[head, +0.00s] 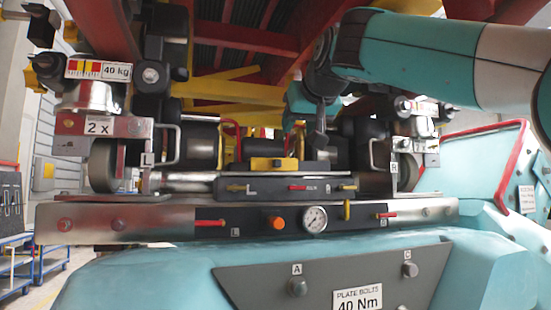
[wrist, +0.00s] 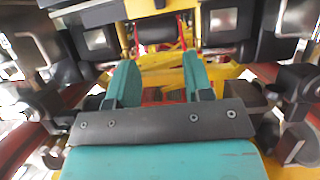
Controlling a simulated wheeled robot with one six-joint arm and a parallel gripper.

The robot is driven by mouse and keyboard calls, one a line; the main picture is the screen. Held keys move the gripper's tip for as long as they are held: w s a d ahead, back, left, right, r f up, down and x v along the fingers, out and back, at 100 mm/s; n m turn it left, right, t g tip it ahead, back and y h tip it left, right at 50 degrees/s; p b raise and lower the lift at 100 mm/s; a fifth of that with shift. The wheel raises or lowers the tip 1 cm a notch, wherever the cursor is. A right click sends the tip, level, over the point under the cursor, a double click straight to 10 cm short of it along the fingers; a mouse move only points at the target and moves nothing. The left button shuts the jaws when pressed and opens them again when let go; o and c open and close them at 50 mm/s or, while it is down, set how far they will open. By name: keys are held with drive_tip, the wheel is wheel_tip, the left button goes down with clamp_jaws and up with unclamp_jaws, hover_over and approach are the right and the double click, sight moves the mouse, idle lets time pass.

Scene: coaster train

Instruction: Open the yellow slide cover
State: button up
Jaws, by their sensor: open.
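The yellow slide cover (head: 267,163) is a small yellow block with a dark knob on top. It sits in the middle of the dark panel between the two wheel units in the head view. My gripper shows in the wrist view (wrist: 160,72) with its two teal fingers apart and nothing between them. In the head view my arm comes in from the upper right, and its end is above and right of the cover, apart from it. The fingertips are hard to make out there. Yellow parts show beyond the fingers in the wrist view, but I cannot tell whether one is the cover.
Below the cover is a panel (head: 285,188) with small red and yellow levers. A metal plate beneath carries an orange button (head: 276,222) and a gauge (head: 314,219). Wheel units with metal handles stand at left and right. Red and yellow beams hang overhead.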

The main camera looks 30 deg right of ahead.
sight(279, 160)
drive_tip(key=p+x, duration=0.3)
drive_tip(key=x, duration=1.2)
drive_tip(key=shift+w+f+p, duration=0.3)
drive_tip(key=shift+p, duration=0.05)
drive_tip(key=shift+c, duration=0.2)
clamp_jaws()
